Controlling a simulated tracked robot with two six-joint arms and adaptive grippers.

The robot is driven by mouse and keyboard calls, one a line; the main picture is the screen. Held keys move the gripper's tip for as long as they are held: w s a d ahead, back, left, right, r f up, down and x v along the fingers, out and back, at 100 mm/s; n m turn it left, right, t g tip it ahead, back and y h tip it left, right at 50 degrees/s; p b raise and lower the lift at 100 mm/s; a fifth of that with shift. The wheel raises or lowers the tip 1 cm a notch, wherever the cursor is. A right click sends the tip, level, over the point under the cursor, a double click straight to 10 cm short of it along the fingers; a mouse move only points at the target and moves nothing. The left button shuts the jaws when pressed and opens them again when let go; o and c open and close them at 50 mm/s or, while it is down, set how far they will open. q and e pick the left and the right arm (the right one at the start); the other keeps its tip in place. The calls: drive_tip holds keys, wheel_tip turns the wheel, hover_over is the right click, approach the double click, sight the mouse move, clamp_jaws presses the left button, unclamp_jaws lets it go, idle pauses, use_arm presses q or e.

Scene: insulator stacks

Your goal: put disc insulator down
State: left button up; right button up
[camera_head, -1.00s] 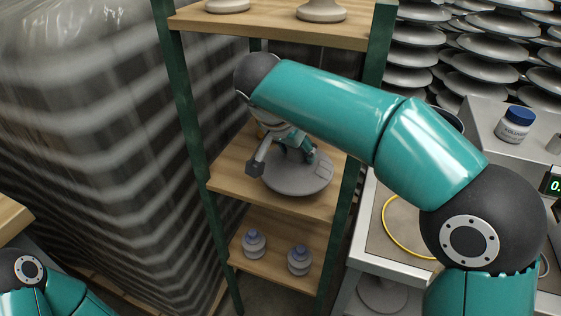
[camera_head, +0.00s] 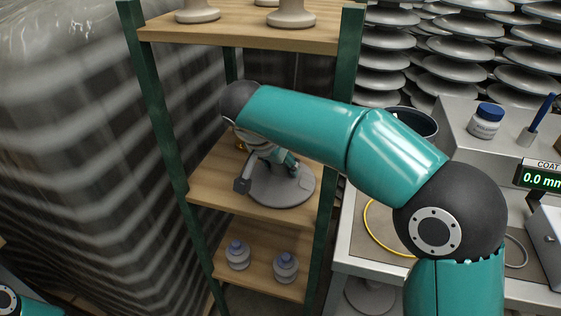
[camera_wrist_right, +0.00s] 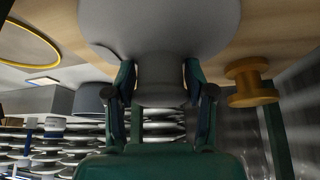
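A grey disc insulator (camera_head: 285,188) is at the middle shelf (camera_head: 222,200) of a green-posted rack, its wide plate low against the boards. My right gripper (camera_head: 266,170) is over it, partly hidden by my own arm. In the right wrist view the disc insulator (camera_wrist_right: 160,25) shows its plate and a thick neck between the two fingers of my right gripper (camera_wrist_right: 160,78). The fingers lie close along both sides of the neck and appear to grip it. Whether the plate bears fully on the boards is hard to tell. My left gripper is out of view.
A yellow spool (camera_wrist_right: 250,82) stands beside the disc insulator. Two small blue-topped insulators (camera_head: 237,256) stand on the lower shelf, and pale pieces (camera_head: 291,14) stand on the top shelf. Green posts (camera_head: 321,225) frame the rack; a bench with a blue-capped jar (camera_head: 486,121) is at right.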

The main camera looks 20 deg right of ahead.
drive_tip(key=shift+o, duration=1.4)
drive_tip(key=shift+r, duration=0.1)
drive_tip(key=p+v, duration=0.2)
drive_tip(key=v, duration=1)
